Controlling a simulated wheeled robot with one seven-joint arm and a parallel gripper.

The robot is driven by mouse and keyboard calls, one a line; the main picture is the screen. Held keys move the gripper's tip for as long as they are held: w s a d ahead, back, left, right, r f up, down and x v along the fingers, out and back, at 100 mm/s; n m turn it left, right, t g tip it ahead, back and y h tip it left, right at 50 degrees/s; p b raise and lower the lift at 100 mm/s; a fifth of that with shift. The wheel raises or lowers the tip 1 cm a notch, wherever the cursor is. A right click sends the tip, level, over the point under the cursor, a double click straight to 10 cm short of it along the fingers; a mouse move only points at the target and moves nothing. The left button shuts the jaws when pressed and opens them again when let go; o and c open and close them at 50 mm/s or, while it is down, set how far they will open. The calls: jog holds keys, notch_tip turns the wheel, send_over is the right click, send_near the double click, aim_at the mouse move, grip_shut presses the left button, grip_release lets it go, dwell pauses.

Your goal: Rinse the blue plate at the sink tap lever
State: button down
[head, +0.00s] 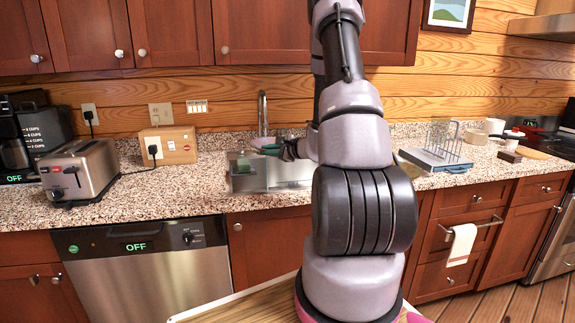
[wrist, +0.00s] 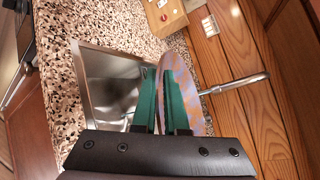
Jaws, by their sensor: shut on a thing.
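My gripper (wrist: 162,85), with green fingers, is shut on the blue plate (wrist: 184,82), which looks bluish with brownish patches in the wrist view. The plate stands on edge between the fingers, over the right part of the sink (wrist: 108,85). The tap (wrist: 232,84) is a metal spout just right of the plate in the wrist view. In the head view the tap (head: 262,108) rises behind the sink (head: 285,183), and my gripper (head: 270,149) is in front of it, partly hidden by my arm. The lever cannot be made out, and I see no running water.
A toaster (head: 82,172) and a wooden box (head: 168,146) stand further left. A dish rack (head: 440,150) on a blue-grey tray stands right of my arm. Wall cabinets (head: 270,35) hang above.

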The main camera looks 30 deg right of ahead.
jog(key=s+d+f+y, duration=0.1)
jog(key=s+d+f, duration=0.3)
jog(key=d, duration=0.5)
jog(key=w+d+x, duration=0.1)
jog(key=d+x, duration=0.1)
jog(key=x, duration=1.2)
jog(key=shift+d+n, duration=0.3)
jog(key=shift+n, duration=0.1)
jog(key=shift+d, duration=0.1)
jog(key=shift+w+d, duration=0.1)
jog(key=shift+d, duration=0.4)
jog(key=shift+a, duration=0.15)
jog(key=shift+a, duration=0.45)
jog(key=shift+d, duration=0.1)
jog(key=shift+d, duration=0.5)
